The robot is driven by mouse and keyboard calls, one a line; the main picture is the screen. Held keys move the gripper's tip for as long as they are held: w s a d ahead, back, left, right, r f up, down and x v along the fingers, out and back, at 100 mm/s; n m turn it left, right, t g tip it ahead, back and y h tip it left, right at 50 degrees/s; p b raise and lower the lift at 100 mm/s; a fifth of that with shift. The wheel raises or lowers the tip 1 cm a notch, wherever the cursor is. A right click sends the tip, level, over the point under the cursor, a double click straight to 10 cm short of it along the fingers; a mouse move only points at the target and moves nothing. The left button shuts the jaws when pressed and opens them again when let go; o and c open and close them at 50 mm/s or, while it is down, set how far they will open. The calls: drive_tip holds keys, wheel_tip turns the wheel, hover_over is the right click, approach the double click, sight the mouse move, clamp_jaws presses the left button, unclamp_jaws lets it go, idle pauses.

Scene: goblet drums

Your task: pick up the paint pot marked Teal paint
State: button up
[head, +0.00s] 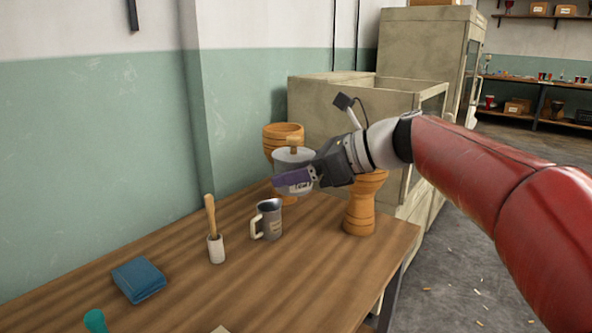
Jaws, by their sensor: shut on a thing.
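My gripper (298,179), with purple fingers, is shut on a light grey pot (292,158) with a wooden knob on top. A pale label on the pot shows beside the fingers; it seems to read "Teal", but part of it is covered. The pot is upright and appears held above the far end of the wooden table (190,279), since the foot of a drum shows below it. The gripper hides part of the pot's front and right side.
A wooden goblet drum (283,131) stands behind the pot, another (362,208) to its right. Nearer are a grey mug (269,222), a white holder (216,249) with a wooden handle, and a folded blue cloth (139,279). A wall borders the left.

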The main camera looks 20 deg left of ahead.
sight(297, 137)
drive_tip(key=shift+r+b, duration=0.3)
drive_tip(key=shift+r, duration=3.35)
